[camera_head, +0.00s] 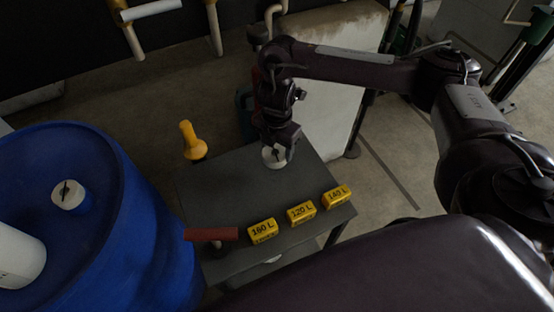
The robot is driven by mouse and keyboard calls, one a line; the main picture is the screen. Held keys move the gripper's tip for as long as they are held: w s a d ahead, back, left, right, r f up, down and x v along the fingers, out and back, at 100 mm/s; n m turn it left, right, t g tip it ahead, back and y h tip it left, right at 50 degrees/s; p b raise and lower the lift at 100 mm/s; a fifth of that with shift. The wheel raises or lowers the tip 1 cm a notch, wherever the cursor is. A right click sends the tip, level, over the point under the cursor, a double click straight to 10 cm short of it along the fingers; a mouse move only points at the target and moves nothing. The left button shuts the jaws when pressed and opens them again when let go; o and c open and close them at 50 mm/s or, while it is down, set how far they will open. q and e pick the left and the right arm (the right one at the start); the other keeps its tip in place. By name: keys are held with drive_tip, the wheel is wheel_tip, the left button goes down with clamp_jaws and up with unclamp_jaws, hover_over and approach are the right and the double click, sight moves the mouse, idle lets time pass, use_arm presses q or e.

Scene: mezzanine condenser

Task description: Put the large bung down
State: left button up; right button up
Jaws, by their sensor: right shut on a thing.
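The large bung (271,158) is a pale grey-white round cap. My right gripper (279,147) points down and is shut on it, hiding part of its top. The bung is over the back right part of the dark grey table (219,190); I cannot tell whether it touches the top. My left gripper is not in view.
Three yellow blocks, marked 160 L (262,231), 120 L (301,213) and 140 L (337,196), line the front edge. A red-brown bar (211,234) lies left of them. A blue drum (133,215) with a pale cap (70,196) stands left. The table's middle is clear.

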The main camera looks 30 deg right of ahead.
sight(277, 154)
wheel_tip(277, 154, down, 4)
drive_tip(key=shift+r+b, duration=0.25)
drive_tip(key=shift+b, duration=0.55)
drive_tip(key=shift+f, duration=0.35)
drive_tip(key=o, duration=1)
drive_tip(key=shift+f, duration=0.1)
wheel_tip(277, 154, up, 12)
drive_tip(key=p, duration=0.4)
drive_tip(key=shift+r+p, duration=0.2)
drive_tip(key=shift+p, duration=0.2)
